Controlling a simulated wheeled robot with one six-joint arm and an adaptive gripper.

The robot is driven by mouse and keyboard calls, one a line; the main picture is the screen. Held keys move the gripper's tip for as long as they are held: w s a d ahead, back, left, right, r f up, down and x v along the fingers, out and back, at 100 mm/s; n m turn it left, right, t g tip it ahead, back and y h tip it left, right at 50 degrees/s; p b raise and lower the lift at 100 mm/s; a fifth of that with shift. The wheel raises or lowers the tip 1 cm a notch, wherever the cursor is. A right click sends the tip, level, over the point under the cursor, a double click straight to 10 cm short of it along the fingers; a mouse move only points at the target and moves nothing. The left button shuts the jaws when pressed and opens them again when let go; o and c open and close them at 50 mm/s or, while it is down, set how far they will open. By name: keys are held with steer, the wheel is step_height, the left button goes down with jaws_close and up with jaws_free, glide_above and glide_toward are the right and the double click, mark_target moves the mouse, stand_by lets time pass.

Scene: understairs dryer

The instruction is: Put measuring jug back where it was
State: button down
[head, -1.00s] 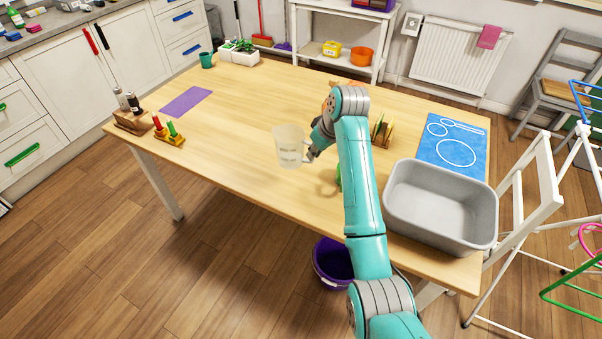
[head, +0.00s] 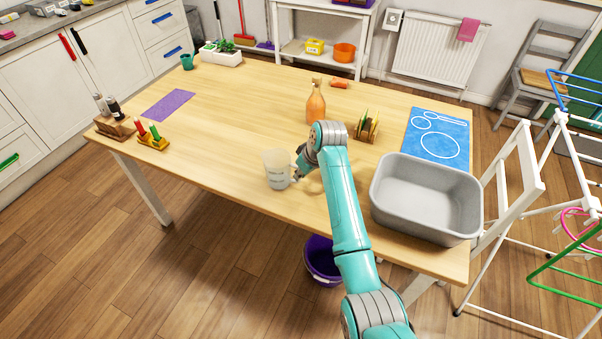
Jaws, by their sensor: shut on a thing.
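The measuring jug (head: 277,170) is a translucent, whitish cup with faint markings, upright near the front middle of the table. My gripper (head: 299,174) is at the jug's right side, shut on it; the fingers are partly hidden by my wrist. I cannot tell whether the jug's base touches the table. The table (head: 225,120) is light wood. A purple mat (head: 168,105) lies at its left, and a blue mat (head: 449,135) with white outlines of round and long shapes lies at its right.
A grey basin (head: 425,198) stands at the right front. An orange spray bottle (head: 316,103) and a wooden rack (head: 367,127) stand behind my arm. Holders with bottles (head: 114,124) and coloured-handled items (head: 153,138) stand at the left. The table's left middle is clear.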

steer(key=c, duration=1.2)
jaws_free()
steer(key=shift+r, duration=0.1)
steer(key=v, duration=1.2)
